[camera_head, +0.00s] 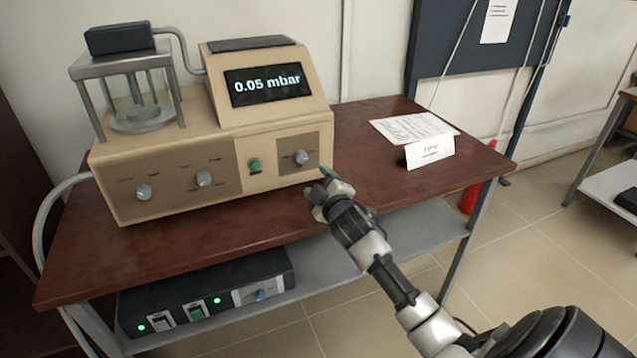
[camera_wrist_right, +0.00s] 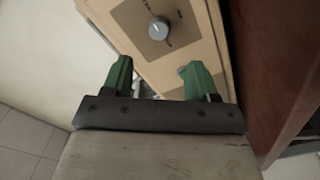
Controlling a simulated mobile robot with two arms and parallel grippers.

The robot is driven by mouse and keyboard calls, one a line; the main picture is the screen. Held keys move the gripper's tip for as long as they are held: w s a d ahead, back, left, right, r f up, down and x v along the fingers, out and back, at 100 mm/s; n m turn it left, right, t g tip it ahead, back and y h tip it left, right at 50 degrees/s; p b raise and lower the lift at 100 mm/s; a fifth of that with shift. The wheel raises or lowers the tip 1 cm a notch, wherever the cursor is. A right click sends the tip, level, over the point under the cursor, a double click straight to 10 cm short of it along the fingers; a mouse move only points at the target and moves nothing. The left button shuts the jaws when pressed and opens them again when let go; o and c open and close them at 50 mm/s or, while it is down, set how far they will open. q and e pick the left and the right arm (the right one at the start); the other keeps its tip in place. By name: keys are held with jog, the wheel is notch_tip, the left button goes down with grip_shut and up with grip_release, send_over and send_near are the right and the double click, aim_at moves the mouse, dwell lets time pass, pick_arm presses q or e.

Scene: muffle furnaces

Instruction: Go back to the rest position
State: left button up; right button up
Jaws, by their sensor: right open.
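My right gripper (camera_head: 327,178) is in front of the right end of a beige vacuum instrument (camera_head: 215,135), close to its lower right knob (camera_head: 301,157). In the right wrist view the two green fingertips of this gripper (camera_wrist_right: 158,80) are spread apart with nothing between them. The instrument's panel and a grey knob (camera_wrist_right: 158,28) show beyond the fingers. The display (camera_head: 267,84) reads 0.05 mbar. I do not see my left gripper in either view.
The instrument stands on a dark red table (camera_head: 375,180). A black unit (camera_head: 205,292) with green lights is on the lower shelf. Open floor (camera_head: 545,235) lies to the right.

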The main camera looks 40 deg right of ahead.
jog(key=s+a+f+m+g+y, duration=0.25)
jog(key=s+a+f+g, duration=0.35)
jog(key=s+a+f, duration=0.55)
jog(key=s+a+f+m+g+y, duration=0.15)
jog(key=s+a+g, duration=0.25)
jog(key=s, duration=0.8)
jog(key=s+a+f+m+g+y, duration=0.15)
jog(key=s+a+g, duration=0.3)
jog(key=s, duration=0.65)
notch_tip(320, 180, down, 26)
jog(key=s+d+f+g+h, duration=0.1)
jog(key=s+d+f+g, duration=0.1)
jog(key=s+f, duration=1.4)
jog(key=shift+s+d+f, duration=0.25)
jog(key=shift+s+d, duration=0.2)
jog(key=shift+s, duration=0.1)
